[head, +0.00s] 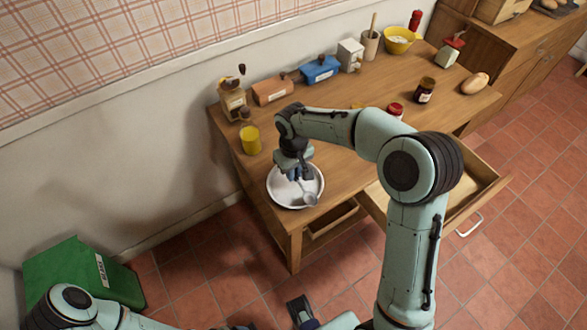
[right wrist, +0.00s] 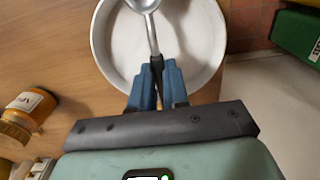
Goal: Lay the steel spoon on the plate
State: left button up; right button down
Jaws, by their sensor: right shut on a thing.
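The steel spoon (head: 310,198) is held by its dark handle end in my right gripper (head: 297,176). Its bowl points away from the gripper, over the near right part of the white plate (head: 277,192). In the right wrist view, the blue fingers (right wrist: 157,88) are shut around the handle of the spoon (right wrist: 152,35), with the plate (right wrist: 200,30) behind it. I cannot tell whether the spoon touches the plate. My left gripper (head: 300,310) shows partly at the bottom edge of the head view, away from the table; its opening is unclear.
The plate stands at the wooden table's near left corner. Canisters, jars and a yellow bowl (head: 398,40) line the back and right. An open drawer (head: 474,190) juts out. A green box (head: 80,278) is on the floor.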

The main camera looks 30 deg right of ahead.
jog(key=shift+w, duration=0.1)
jog(key=c, duration=1)
grip_release()
jog(key=shift+c, duration=0.2)
notch_tip(320, 180, up, 13)
jog(key=p, duration=0.1)
jog(key=shift+r+p, duration=0.2)
jog(key=shift+p, duration=0.15)
jog(key=shift+f, duration=0.1)
